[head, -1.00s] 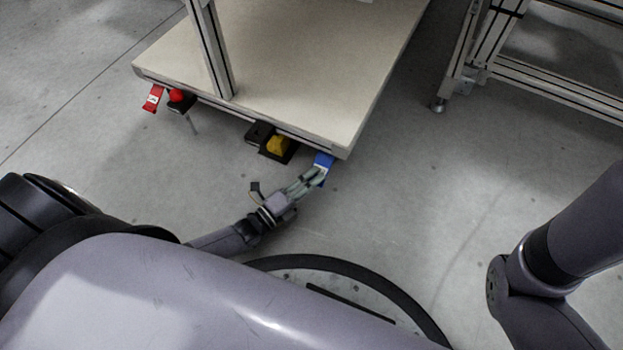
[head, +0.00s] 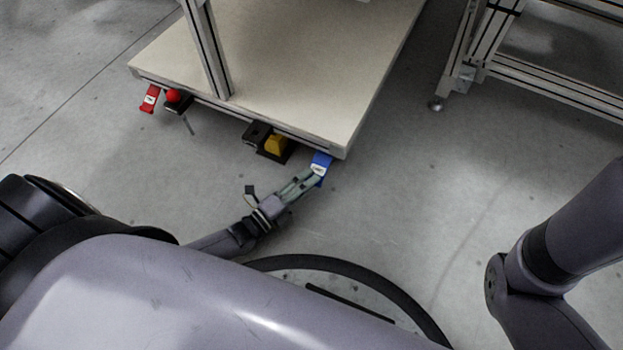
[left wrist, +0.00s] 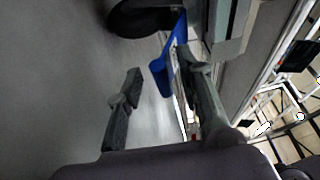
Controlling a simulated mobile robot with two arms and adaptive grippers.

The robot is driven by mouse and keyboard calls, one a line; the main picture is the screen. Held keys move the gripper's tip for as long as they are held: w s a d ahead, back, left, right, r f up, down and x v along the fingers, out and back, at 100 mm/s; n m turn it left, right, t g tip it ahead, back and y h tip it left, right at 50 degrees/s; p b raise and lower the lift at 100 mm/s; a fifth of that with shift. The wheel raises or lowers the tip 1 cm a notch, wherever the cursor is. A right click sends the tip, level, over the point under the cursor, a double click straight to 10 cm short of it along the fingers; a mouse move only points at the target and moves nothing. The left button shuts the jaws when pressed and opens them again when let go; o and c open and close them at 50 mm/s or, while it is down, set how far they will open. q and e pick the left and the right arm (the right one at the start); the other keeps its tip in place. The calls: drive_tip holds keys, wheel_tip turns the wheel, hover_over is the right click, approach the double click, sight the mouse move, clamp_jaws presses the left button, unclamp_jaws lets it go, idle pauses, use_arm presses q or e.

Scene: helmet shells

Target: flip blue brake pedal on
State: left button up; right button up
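The blue brake pedal (head: 321,161) sticks out below the front right corner of the cart, by the caster. My left gripper (head: 313,179) is at the pedal, its fingers overlapping the pedal's lower part in the head view. In the left wrist view the gripper (left wrist: 160,62) has its fingers apart. The blue pedal (left wrist: 160,73) lies close against the right-hand finger there, and there is a gap to the other finger. Whether finger and pedal touch is hard to tell. My right gripper is out of view.
The cart's beige deck (head: 300,70) lies above the pedal. A metal frame (head: 540,80) stands at right. The floor between is clear.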

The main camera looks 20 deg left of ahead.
use_arm(q)
drive_tip(key=v, duration=1)
drive_tip(key=shift+s+a, duration=0.15)
drive_tip(key=shift+s, duration=0.1)
